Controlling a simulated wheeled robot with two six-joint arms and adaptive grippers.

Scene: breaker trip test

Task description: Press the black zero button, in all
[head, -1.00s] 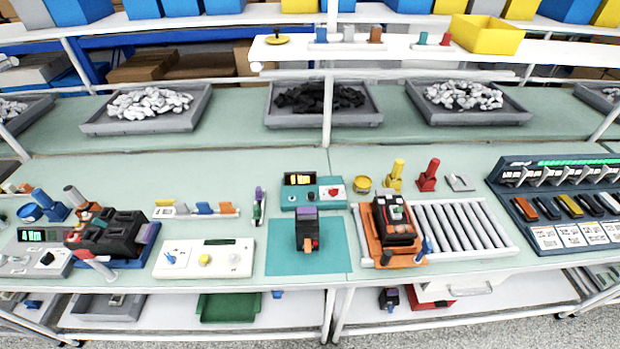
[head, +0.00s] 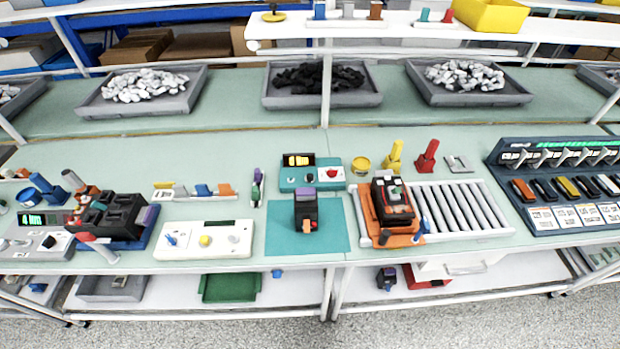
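Neither of my grippers is in view. A teal meter (head: 312,174) with a lit yellow display and a red button stands at the back middle of the bench. A grey instrument (head: 35,244) with a green display and a dark knob or button (head: 48,242) stands at the far left. A white panel (head: 205,240) with a dark display, a blue switch and a yellow button lies at the front left of centre. I cannot tell which control is the black zero button. A black breaker (head: 306,206) stands on a teal mat (head: 334,238).
Another black breaker (head: 392,200) sits in an orange fixture by a roller track (head: 462,209). A dark rack of breakers (head: 565,185) stands at the right. A blue-based fixture (head: 118,220) with black blocks stands at the left. Grey trays (head: 324,100) line the back.

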